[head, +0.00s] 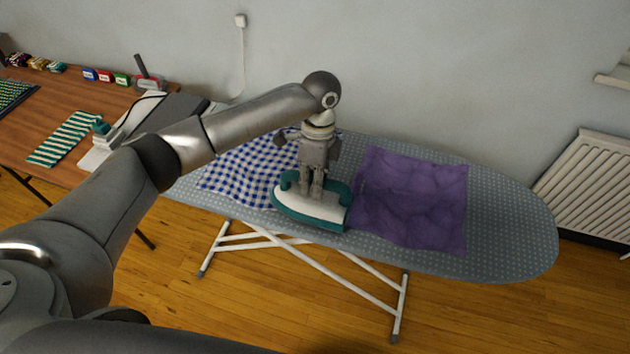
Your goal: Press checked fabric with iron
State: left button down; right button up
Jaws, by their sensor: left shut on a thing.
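A teal and white iron (308,207) is at the front edge of the blue and white checked fabric (235,180), near the middle of the ironing board (512,232). My left gripper (312,190) is shut on the iron from above. The iron hides part of the fabric's right front corner. I cannot tell whether its soleplate touches the cloth. The checked fabric lies on the left half of the board, partly behind my left arm. My right gripper is not in view.
A wrinkled purple fabric (415,200) lies right of the iron. A wooden table (45,110) at left holds a green striped cloth (64,138) and several small coloured items. A wall stands behind the board, with a radiator (592,185) at right. The board's right end is clear.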

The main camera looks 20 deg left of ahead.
aim_at(292, 171)
pick_arm(q)
jog(key=shift+r, duration=0.15)
jog(key=shift+d+f, duration=0.1)
jog(key=shift+f, duration=0.25)
jog(key=shift+a+r+p, duration=0.1)
jog(key=shift+a+p, duration=0.35)
jog(key=shift+a, duration=0.45)
jog(key=shift+a+p, duration=0.65)
jog(key=shift+a, duration=1.2)
jog(key=shift+w+a+p, duration=0.15)
jog(key=shift+a+p, duration=0.55)
jog(key=shift+a, duration=1.8)
jog(key=shift+w+a+p, duration=0.1)
jog(key=shift+a+p, duration=0.25)
jog(key=shift+a, duration=2.1)
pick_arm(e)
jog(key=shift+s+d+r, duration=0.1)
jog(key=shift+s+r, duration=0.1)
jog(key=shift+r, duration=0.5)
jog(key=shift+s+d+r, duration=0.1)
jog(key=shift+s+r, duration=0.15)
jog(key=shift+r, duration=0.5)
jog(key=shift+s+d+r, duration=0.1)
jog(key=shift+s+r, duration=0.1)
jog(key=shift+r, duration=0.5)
